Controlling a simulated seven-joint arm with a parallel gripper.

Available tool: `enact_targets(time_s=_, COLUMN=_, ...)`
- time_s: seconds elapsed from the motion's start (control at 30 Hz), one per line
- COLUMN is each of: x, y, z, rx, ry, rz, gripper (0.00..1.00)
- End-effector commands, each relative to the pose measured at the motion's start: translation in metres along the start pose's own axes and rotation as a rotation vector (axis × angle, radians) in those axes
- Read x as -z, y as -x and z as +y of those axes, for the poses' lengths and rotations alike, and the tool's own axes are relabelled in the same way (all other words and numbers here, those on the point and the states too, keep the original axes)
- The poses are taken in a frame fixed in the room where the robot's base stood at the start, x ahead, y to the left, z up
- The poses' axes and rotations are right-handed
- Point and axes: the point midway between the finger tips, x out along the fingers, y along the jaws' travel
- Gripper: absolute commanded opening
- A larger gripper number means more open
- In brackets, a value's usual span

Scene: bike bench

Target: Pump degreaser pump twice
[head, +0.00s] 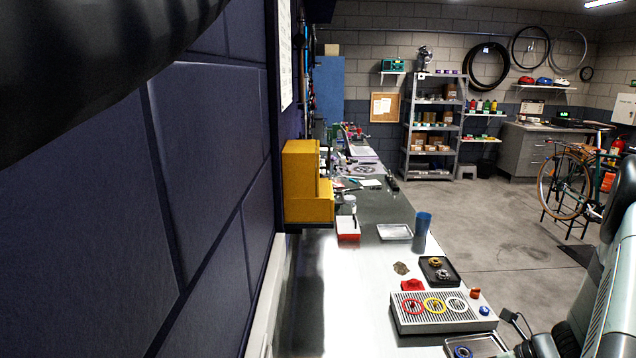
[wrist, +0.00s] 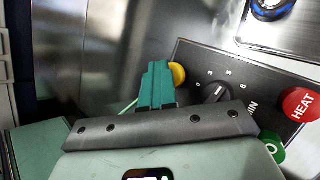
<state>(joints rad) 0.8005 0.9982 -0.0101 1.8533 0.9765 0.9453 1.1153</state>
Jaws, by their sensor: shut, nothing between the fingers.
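My gripper (wrist: 157,78) shows in the wrist view with its teal fingers shut together and empty. The fingertips are just left of a yellow round knob or button (wrist: 178,74) at the edge of a dark control panel (wrist: 235,72); I cannot tell whether they touch it. I cannot make out a labelled degreaser pump in either view. The panel carries a black dial (wrist: 216,92) with numbers, a red HEAT button (wrist: 301,104) and a green button (wrist: 271,147), partly hidden by the gripper body. In the head view the fingers do not show.
In the head view a grey box with coloured rings (head: 447,323) stands on the bench, near a black parts tray (head: 438,270) and a blue cup (head: 422,230). A yellow bin (head: 301,178) is by the wall. Shiny metal surrounds the panel in the wrist view.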

Motion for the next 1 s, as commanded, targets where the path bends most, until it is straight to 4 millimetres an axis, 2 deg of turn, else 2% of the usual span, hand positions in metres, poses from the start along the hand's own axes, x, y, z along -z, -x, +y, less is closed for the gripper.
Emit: enact_targets(time_s=1.0, x=0.0063, y=-0.0065, z=-0.0045, rx=0.002, ry=-0.003, rz=0.005, gripper=0.00)
